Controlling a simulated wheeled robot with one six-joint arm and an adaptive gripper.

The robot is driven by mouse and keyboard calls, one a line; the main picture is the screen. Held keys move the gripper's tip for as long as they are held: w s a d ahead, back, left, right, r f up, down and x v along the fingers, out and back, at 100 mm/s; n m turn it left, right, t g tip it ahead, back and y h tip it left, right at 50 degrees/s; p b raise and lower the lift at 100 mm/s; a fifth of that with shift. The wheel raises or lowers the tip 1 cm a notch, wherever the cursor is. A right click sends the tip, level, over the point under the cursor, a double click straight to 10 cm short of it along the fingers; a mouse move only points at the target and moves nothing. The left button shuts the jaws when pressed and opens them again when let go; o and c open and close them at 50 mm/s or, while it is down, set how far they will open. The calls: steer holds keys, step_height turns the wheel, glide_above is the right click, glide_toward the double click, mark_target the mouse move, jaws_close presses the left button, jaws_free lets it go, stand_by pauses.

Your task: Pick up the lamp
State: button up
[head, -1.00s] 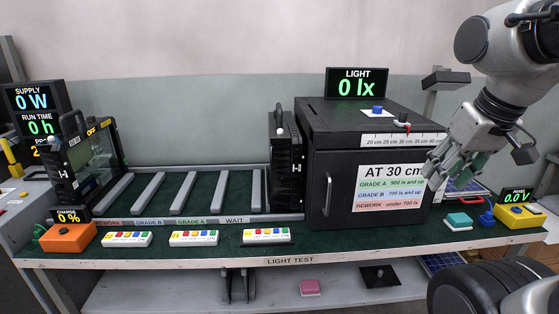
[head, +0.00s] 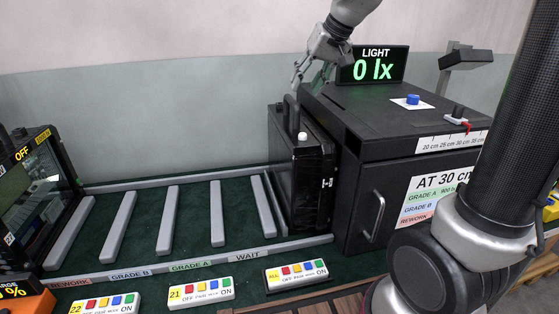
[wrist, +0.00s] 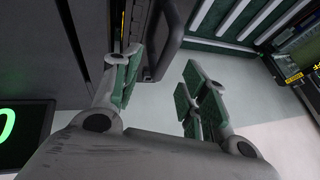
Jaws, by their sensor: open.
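A black lamp (head: 305,180) with a top handle (head: 291,113) and a white knob stands upright at the right end of the slatted rack, in the slot by the WAIT label, beside the black test box. My gripper (head: 308,76) is above and slightly behind this lamp's handle in the head view, empty and apart from it. In the wrist view my gripper (wrist: 160,66) has its green-padded fingers spread, with the dark handle (wrist: 172,40) beyond them. A second lamp (head: 45,195) with a glass front and an OFF label stands at the rack's left end.
Grey rails (head: 168,220) separate empty slots left of the lamp. Button strips (head: 202,292) lie along the front. My arm covers the right side.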

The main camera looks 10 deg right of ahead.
mark_target(291, 98)
steer(key=x, duration=0.5)
steer(key=a+x, duration=0.1)
steer(key=x, duration=0.2)
steer(key=shift+w+r, duration=0.15)
steer(key=shift+w, duration=0.2)
steer(key=shift+c, duration=0.2)
jaws_close()
steer(key=shift+w+r, duration=0.1)
steer(key=shift+r, duration=0.1)
